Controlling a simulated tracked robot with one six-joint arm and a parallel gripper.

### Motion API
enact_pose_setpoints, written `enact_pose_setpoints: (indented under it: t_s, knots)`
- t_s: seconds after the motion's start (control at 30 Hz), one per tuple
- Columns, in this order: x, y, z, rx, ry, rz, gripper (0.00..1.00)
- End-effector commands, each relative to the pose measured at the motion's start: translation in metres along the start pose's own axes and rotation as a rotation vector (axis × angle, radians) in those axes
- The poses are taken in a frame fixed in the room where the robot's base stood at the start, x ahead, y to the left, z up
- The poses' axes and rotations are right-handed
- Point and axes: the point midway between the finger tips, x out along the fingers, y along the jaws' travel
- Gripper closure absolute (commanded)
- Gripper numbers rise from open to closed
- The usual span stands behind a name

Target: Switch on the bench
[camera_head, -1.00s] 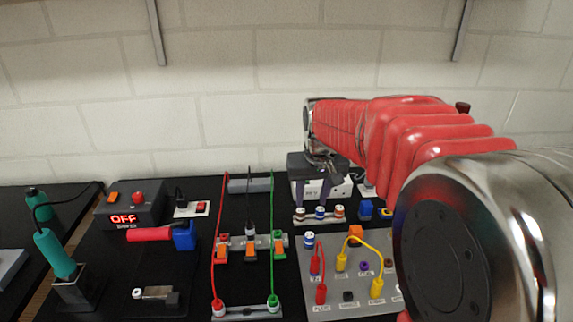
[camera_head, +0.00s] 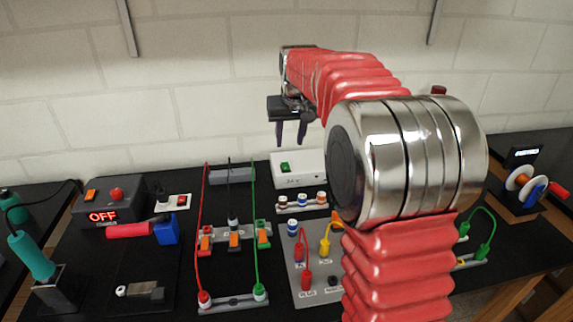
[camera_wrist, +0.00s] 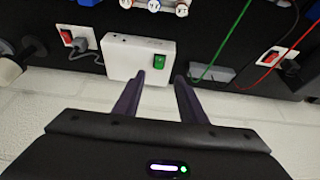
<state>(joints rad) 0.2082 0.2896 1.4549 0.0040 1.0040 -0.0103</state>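A white box (camera_head: 310,172) stands at the back of the bench against the wall, with a green rocker switch (camera_head: 285,167) on it. In the wrist view, the box (camera_wrist: 125,58) and green switch (camera_wrist: 160,61) lie just beyond my fingertips. My gripper (camera_head: 291,142) hangs above the box with its fingers pointing down. Its two fingers (camera_wrist: 160,77) are apart with nothing held between them. They look clear of the box. A dark unit at left shows a red "OFF" display (camera_head: 103,216).
Sockets with red switches (camera_head: 182,200) (camera_wrist: 67,37) (camera_wrist: 270,54) flank the box. Red and green cables (camera_head: 253,215) run to terminals in front. A soldering iron (camera_head: 30,255) stands at left. A spool stand (camera_head: 525,180) is at right.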

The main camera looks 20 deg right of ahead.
Motion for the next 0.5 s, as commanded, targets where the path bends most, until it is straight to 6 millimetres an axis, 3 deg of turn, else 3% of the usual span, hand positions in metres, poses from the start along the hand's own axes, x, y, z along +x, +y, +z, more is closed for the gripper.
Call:
enact_pose_setpoints:
  t_s: [0.27,0.5]
  knots:
    - [0.015,0.0,0.001,0.001,-0.003,0.0,0.62]
    - [0.049,0.001,0.001,0.001,-0.004,0.0,0.62]
